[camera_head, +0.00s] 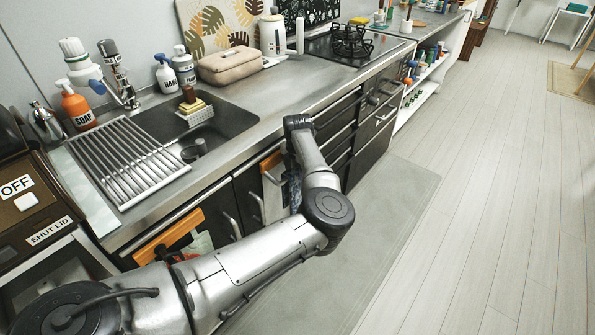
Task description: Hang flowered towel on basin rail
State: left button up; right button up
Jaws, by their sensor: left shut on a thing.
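My left arm reaches in from the lower left to the cabinet fronts below the basin. My left gripper (292,163) is low beside the counter front, mostly hidden by my own wrist and forearm. It is shut on a blue patterned cloth, which I take as the flowered towel (291,191); only a strip of it shows. Beside it, a pale cloth (272,193) hangs at an orange panel (271,162) on the cabinet front. My right gripper is out of view.
A drying rack (125,160) lies across the sink. Soap bottles (77,106), a pink pouch (232,66) and a stove (350,42) line the counter. Cabinet handles (231,224) stick out.

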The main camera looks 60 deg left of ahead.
pick_arm(q)
jog(key=shift+w+f, duration=0.1)
jog(key=o, duration=0.6)
jog(key=shift+f, duration=0.1)
jog(key=shift+c, duration=0.2)
jog(key=o, duration=0.5)
jog(key=shift+c, duration=0.2)
notch_tip(320, 180, up, 14)
jog(key=p, duration=0.2)
jog(key=shift+s+p, duration=0.3)
jog(key=shift+p, duration=0.05)
jog(key=shift+d, duration=0.1)
